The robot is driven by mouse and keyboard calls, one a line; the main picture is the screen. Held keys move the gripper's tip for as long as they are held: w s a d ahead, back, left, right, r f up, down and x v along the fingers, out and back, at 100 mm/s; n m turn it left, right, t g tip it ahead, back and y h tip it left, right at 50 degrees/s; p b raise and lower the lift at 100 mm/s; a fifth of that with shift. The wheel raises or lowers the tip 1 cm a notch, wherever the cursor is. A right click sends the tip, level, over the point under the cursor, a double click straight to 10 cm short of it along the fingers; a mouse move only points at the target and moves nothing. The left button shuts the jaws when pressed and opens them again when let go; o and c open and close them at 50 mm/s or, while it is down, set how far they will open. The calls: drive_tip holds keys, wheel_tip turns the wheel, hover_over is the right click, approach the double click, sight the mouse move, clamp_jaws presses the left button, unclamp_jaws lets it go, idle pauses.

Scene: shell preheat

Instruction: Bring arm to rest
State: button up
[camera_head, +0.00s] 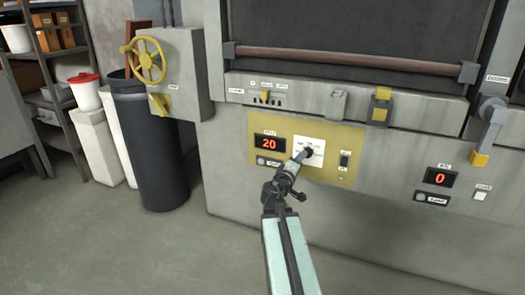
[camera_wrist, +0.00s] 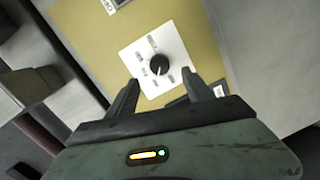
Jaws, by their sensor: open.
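My gripper (camera_head: 298,162) is extended in front of the yellow panel (camera_head: 256,136) of a large grey machine, close to a black knob on a white plate (camera_head: 317,159). In the wrist view my gripper (camera_wrist: 158,84) is open, with two dark fingers apart and nothing between them. The black knob (camera_wrist: 159,65) sits just beyond the fingertips, on its white square plate (camera_wrist: 178,49). I cannot tell whether the fingers touch the plate. The panel's display (camera_head: 269,143) reads 20 in red.
A black rocker switch (camera_head: 345,160) is right of the knob. Another display (camera_head: 440,177) reads 0. A yellow handwheel (camera_head: 146,61) is on a box at left, beside a dark bin (camera_head: 162,150) and white containers (camera_head: 95,140). A yellow-tipped lever (camera_head: 486,135) sticks out at right. The floor at lower left is clear.

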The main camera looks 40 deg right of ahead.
drive_tip(key=w+a+f+n+t+y, duration=0.1)
drive_tip(key=w+a+t+y, duration=0.1)
drive_tip(key=w+a, duration=0.8)
drive_tip(key=a+f+m+y, duration=0.1)
drive_tip(key=a+f+y, duration=0.35)
drive_tip(key=a, duration=0.85)
drive_tip(key=s+a+f+m+g+y, duration=0.1)
drive_tip(key=s+a+f+g+y, duration=0.3)
drive_tip(key=a, duration=0.4)
drive_tip(key=s+a+f+m+g+y, duration=0.1)
drive_tip(key=s+a+f+g, duration=0.1)
drive_tip(key=s+a+f, duration=0.4)
drive_tip(key=s+a+f+m+g+y, duration=0.1)
drive_tip(key=s+a+f+g+y, duration=0.2)
drive_tip(key=a+f, duration=0.5)
wheel_tip(320, 180, up, 39)
drive_tip(key=s+a+p, duration=0.1)
drive_tip(key=a+p, duration=0.1)
drive_tip(key=p, duration=3.5)
drive_tip(key=shift+s+a+n+g, duration=0.25)
drive_tip(key=shift+n+g, duration=0.05)
